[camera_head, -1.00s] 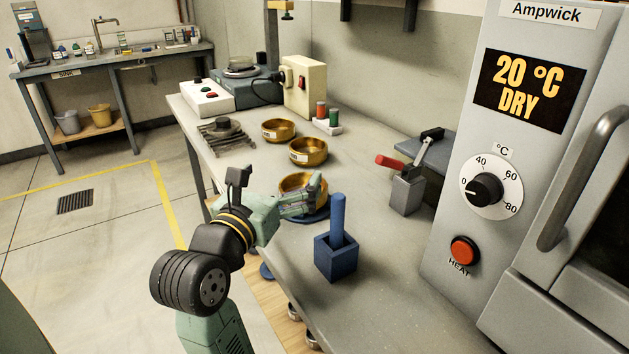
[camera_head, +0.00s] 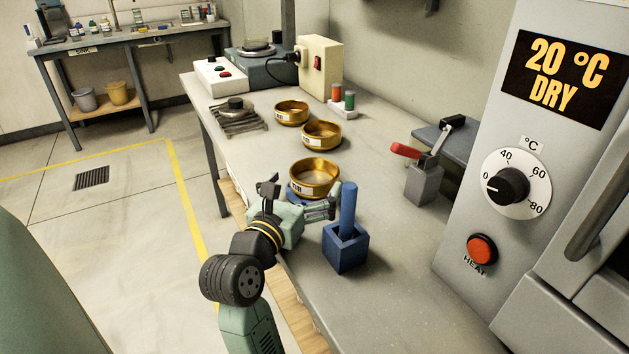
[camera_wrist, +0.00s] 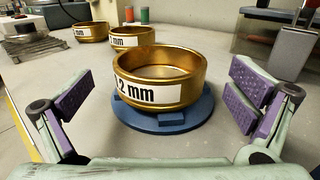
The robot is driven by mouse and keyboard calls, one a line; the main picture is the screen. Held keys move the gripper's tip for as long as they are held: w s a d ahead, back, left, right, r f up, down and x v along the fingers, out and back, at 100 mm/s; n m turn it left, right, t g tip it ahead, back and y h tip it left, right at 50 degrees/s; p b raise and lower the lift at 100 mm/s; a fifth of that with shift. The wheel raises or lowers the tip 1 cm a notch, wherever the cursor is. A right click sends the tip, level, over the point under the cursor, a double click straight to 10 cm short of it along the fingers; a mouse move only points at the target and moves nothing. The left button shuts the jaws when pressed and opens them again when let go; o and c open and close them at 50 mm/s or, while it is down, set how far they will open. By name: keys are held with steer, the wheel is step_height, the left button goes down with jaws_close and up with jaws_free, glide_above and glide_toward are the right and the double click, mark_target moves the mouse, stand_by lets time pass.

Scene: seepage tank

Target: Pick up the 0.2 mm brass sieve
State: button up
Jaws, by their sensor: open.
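The 0.2 mm brass sieve (camera_head: 314,180) is the nearest of three brass rings on the grey bench in the head view. In the wrist view the sieve (camera_wrist: 160,73) stands upright on a round blue base (camera_wrist: 188,122), its white label partly cut off and ending in "2 mm". My gripper (camera_head: 318,209) is at the near side of the sieve. In the wrist view its purple-padded fingers are spread wide and empty, one to the left and one to the right. The sieve is ahead, centred between them, and no contact shows.
Two more brass sieves (camera_head: 321,135) (camera_head: 292,112) stand farther back. A blue block with an upright blue rod (camera_head: 346,238) is close to the right of my gripper. A red-handled lever device (camera_head: 420,180) and a grey oven (camera_head: 505,235) stand to the right.

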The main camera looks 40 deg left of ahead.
mark_target(323, 159)
steer(key=x, duration=0.5)
steer(key=shift+p, duration=0.4)
steer(key=shift+c, duration=0.6)
steer(key=c, duration=1)
steer(key=shift+r, duration=0.1)
steer(key=shift+c, duration=0.2)
